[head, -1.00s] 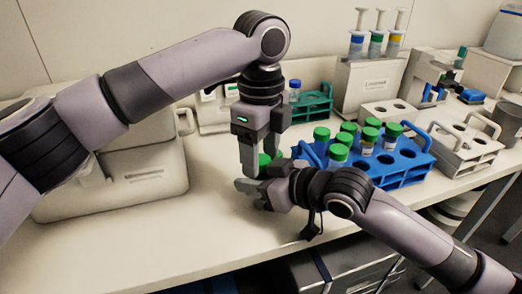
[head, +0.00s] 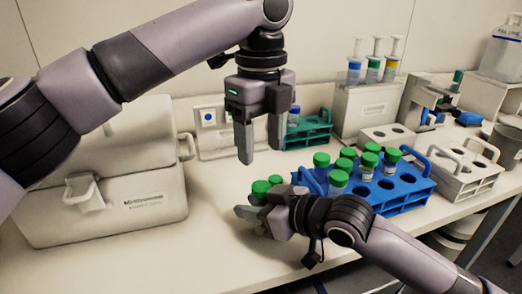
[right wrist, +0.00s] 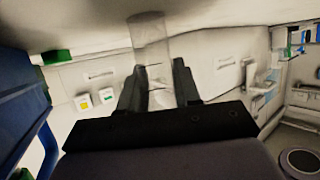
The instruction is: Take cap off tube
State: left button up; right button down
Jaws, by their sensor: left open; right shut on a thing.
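My left gripper (head: 259,154) is open and empty, pointing down above my right gripper (head: 258,210). My right gripper is shut on a clear tube (right wrist: 150,42), which stands between its fingers in the right wrist view. In the head view the tube's body is hidden by the right gripper. Two green caps show just above the right gripper, a left one (head: 260,187) and a right one (head: 275,180). I cannot tell which belongs to the held tube, or whether it is seated on it.
A blue rack (head: 407,190) with several green-capped tubes stands right of the right gripper. A teal rack (head: 318,132) is behind it, and a white rack (head: 464,177) is at the right. A white box (head: 110,200) stands at the left. The table front is clear.

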aim_at(260, 185)
pick_arm(q)
jog(key=shift+f, duration=3.9)
grip_shut()
jog(key=n, duration=0.3)
